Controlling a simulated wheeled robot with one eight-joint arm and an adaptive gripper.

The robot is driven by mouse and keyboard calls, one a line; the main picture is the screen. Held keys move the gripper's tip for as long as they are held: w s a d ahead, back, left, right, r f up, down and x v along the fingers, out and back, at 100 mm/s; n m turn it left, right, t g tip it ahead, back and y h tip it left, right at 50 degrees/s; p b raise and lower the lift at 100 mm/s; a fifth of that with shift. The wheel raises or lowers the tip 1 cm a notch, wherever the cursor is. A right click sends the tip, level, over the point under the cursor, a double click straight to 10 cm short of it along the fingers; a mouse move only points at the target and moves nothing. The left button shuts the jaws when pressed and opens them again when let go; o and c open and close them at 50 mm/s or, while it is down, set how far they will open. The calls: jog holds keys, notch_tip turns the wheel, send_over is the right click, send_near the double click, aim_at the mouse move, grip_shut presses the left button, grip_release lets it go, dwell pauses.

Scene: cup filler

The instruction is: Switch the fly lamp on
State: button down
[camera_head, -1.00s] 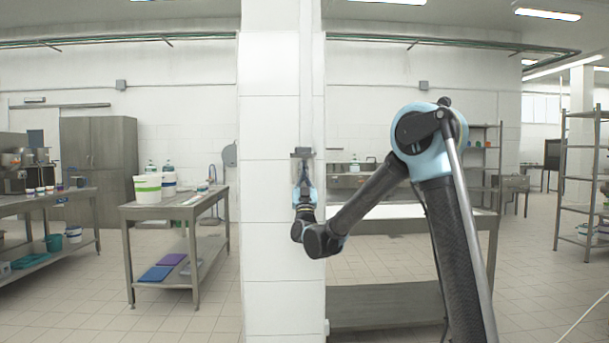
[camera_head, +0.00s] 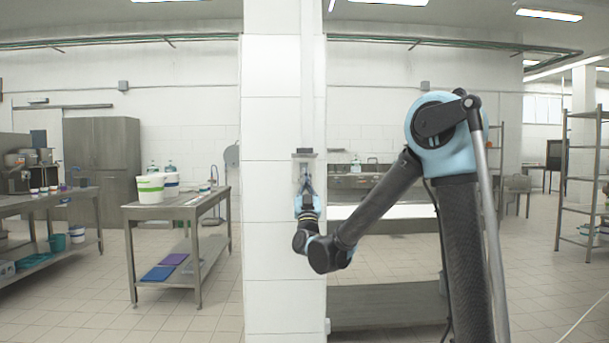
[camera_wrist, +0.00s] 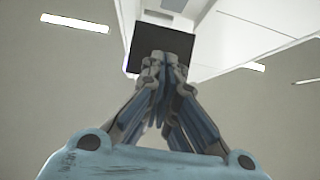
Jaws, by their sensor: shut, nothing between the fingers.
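A small dark box (camera_head: 304,154) is mounted on the front of the white tiled pillar, with a conduit running up above it. I cannot make out a lamp or a switch on it for certain. In the wrist view its dark square underside (camera_wrist: 150,42) is straight above my fingers. My gripper (camera_head: 306,176) points upward just below the box, in front of the pillar. In the wrist view my gripper (camera_wrist: 160,60) is shut and empty. Its fingertips overlap the near edge of the dark square; I cannot tell whether they touch it.
The white pillar (camera_head: 270,240) stands right behind my gripper. A steel table (camera_head: 180,208) with white buckets (camera_head: 151,190) is to the left. A long counter (camera_head: 390,212) is behind my arm. A shelf rack (camera_head: 582,170) stands at the right.

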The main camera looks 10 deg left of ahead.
jog(key=v, duration=0.5)
jog(key=shift+s+d+r, duration=0.2)
jog(key=shift+s+r, duration=0.1)
jog(key=shift+r, duration=0.05)
